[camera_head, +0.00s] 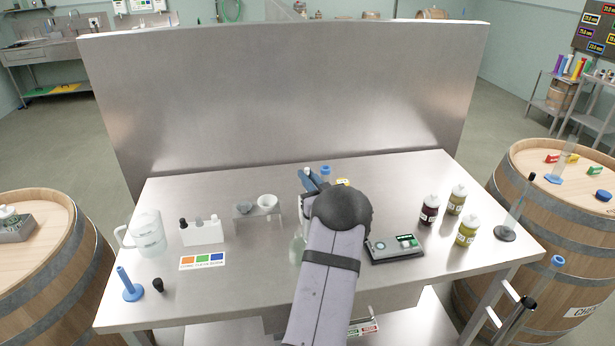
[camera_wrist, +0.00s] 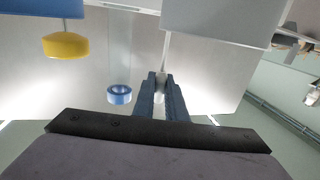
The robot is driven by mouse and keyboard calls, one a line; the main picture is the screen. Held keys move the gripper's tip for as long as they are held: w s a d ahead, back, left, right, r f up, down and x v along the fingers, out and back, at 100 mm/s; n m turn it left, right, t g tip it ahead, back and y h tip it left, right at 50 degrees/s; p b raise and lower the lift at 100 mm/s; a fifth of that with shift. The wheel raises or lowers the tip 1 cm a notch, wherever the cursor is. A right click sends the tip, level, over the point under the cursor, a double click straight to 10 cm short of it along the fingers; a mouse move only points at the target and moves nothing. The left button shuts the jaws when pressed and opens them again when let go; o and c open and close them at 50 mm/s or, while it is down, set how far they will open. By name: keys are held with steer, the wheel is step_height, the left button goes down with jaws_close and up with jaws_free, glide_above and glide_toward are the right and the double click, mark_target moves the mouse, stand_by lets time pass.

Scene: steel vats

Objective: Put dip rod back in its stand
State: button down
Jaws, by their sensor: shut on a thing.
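My gripper (camera_head: 311,178) is over the middle of the steel table, partly hidden behind my wrist. In the wrist view its two dark fingers (camera_wrist: 162,88) are closed on a thin, pale rod (camera_wrist: 160,92), which I take to be the dip rod. Most of the rod is hidden, and I cannot tell what its lower end touches. A blue stand (camera_head: 131,286) with a round base and an upright tube is at the table's front left, well away from my gripper. It looks like the rod's stand, and no rod shows in it.
Near my gripper is a blue-topped thing (camera_head: 326,170); a blue ring (camera_wrist: 119,94) hangs in the wrist view. A glass jug (camera_head: 148,234), black stopper (camera_head: 158,285), white rack (camera_head: 200,232), scale (camera_head: 394,249) and bottles (camera_head: 467,231) stand around. A steel panel (camera_head: 290,95) closes the back.

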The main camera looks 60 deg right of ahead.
steer(key=shift+f+b, duration=0.85)
steer(key=shift+f, duration=0.35)
steer(key=c, duration=1.7)
jaws_free()
steer(key=b+v, duration=0.2)
steer(key=v, duration=0.5)
steer(key=shift+s+a+b, duration=0.1)
steer(key=shift+s+b, duration=0.05)
steer(key=shift+b, duration=0.15)
